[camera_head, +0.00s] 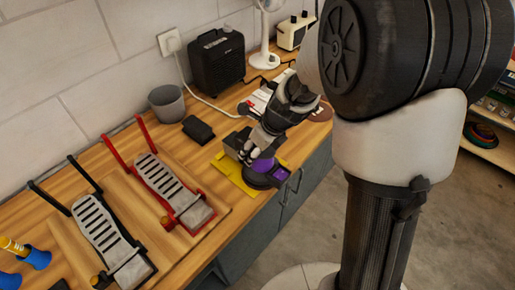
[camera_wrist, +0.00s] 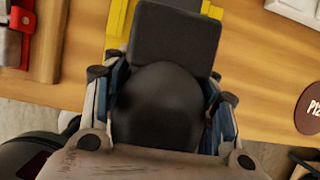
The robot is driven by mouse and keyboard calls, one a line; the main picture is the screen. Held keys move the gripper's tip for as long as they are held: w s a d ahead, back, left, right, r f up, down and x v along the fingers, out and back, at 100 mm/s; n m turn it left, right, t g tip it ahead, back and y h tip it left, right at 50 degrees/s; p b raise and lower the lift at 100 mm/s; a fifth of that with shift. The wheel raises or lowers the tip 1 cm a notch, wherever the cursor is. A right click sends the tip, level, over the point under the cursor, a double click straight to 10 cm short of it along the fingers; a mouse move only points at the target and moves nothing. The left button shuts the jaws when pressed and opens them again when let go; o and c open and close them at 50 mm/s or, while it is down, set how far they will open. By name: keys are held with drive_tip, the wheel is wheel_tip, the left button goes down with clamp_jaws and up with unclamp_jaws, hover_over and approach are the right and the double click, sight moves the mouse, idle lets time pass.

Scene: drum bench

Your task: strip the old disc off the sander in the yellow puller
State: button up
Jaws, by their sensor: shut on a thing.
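The sander (camera_head: 262,166), dark with purple parts, sits at the yellow puller (camera_head: 228,178) near the bench's front edge. My gripper (camera_head: 256,148) reaches down from above and is shut on the sander. In the wrist view the sander's rounded black body (camera_wrist: 158,105) lies between my two fingers, with a dark square part above it. The yellow puller (camera_wrist: 117,22) shows behind it at the top. The sander's underside and any disc on it are hidden, so I cannot tell how the sander meets the puller.
A brown disc marked "P12" (camera_wrist: 311,108) lies right of the sander, partly cut off by the frame. Red (camera_head: 172,190) and black (camera_head: 108,235) pedals stand left on the bench. A grey cup (camera_head: 167,103), dark block (camera_head: 198,129) and black amplifier (camera_head: 217,62) stand behind.

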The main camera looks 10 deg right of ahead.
drive_tip(key=shift+w+a+f+p, duration=0.2)
drive_tip(key=shift+w+a+p, duration=0.25)
drive_tip(key=shift+a, duration=0.05)
drive_tip(key=shift+w+a, duration=0.2)
drive_tip(key=shift+w, duration=0.05)
drive_tip(key=shift+c, duration=0.6)
drive_tip(key=shift+w+a+f+p, duration=0.1)
drive_tip(key=shift+w+a+p, duration=0.15)
drive_tip(key=shift+p, duration=0.15)
drive_tip(key=shift+w+a, duration=0.1)
drive_tip(key=shift+w, duration=0.15)
drive_tip(key=shift+w+a+p, duration=0.15)
drive_tip(key=shift+p, duration=0.2)
drive_tip(key=shift+w, duration=0.1)
drive_tip(key=shift+c, duration=1.4)
drive_tip(key=shift+w+a, duration=0.1)
drive_tip(key=shift+w, duration=0.05)
drive_tip(key=shift+w+a+p, duration=0.25)
drive_tip(key=shift+w+p, duration=0.05)
drive_tip(key=shift+p, duration=0.15)
drive_tip(key=shift+w+a+f, duration=0.1)
drive_tip(key=shift+w+a, duration=0.05)
drive_tip(key=shift+w, duration=0.05)
